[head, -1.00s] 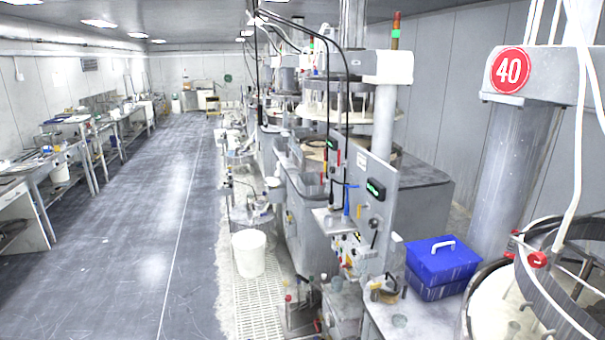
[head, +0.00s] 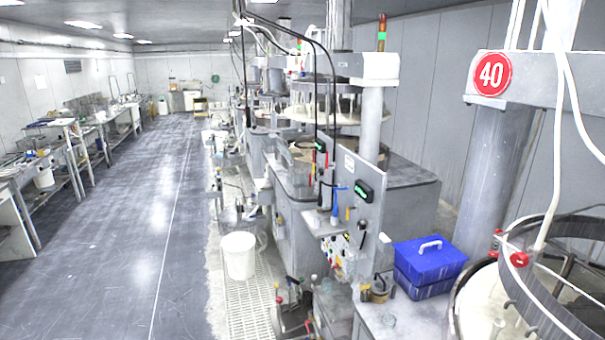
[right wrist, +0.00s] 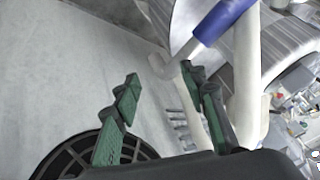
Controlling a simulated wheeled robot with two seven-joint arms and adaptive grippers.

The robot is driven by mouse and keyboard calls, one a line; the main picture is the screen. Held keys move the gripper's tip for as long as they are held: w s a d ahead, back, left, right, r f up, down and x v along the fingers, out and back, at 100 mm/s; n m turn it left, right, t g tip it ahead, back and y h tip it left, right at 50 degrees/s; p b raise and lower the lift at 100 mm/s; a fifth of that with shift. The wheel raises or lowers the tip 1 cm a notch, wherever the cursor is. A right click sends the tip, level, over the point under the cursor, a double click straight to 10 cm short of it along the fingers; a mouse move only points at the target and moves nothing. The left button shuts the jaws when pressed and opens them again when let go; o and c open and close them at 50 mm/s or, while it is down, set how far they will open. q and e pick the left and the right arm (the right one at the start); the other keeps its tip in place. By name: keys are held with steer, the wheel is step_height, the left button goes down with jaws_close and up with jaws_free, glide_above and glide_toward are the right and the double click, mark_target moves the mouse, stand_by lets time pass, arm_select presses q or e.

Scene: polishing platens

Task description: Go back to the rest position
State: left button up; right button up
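Neither of my grippers shows in the head view. In the right wrist view my right gripper (right wrist: 166,95) has two green-padded fingers standing well apart, with nothing held between them. A pale pipe with a blue sleeve (right wrist: 222,20) passes close to the right finger; I cannot tell whether they touch. A dark round grille (right wrist: 60,160) lies behind the left finger. My left gripper is in no view.
At the right, a blue box with a white handle (head: 430,265) sits on a grey bench (head: 405,318), near a polishing machine's ring (head: 535,300) and the "40" sign (head: 492,74). A white bucket (head: 239,255) stands on the floor grating. The aisle (head: 150,210) at left is clear.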

steer(key=s+d+f+n+g+b, duration=0.1)
steer(key=s+f+n+g, duration=0.2)
steer(key=s, duration=1)
steer(key=s+d+f+n+g, duration=0.1)
steer(key=s+f+n+g, duration=0.1)
steer(key=s, duration=1.2)
step_height(320, 180, down, 3)
steer(key=shift+r+n+g+h+b, duration=0.15)
steer(key=shift+n+g+h+b, duration=0.2)
steer(key=shift+n, duration=0.25)
